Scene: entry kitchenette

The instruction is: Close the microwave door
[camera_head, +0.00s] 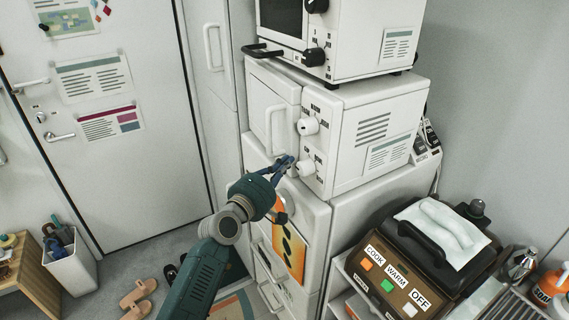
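A white microwave-like box (378,135) with two white knobs stands in the middle of the stack. Its front door (262,100) with a white upright handle (276,128) looks shut or nearly shut; I cannot tell if a small gap is left. My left gripper (284,164) is at the lower front of this box, just below the handle and left of the lower knob (306,167). Its blue fingers look close together, but their opening is not clear, and contact with the door cannot be told. No object shows between them. My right gripper is not in view.
A second white appliance (355,40) with a dark window and black handle sits on top. A white cabinet (345,235) is below. A brown cooker (405,270) with labelled buttons stands lower right. Sandals (138,296) and a white bin (72,268) are on the floor left.

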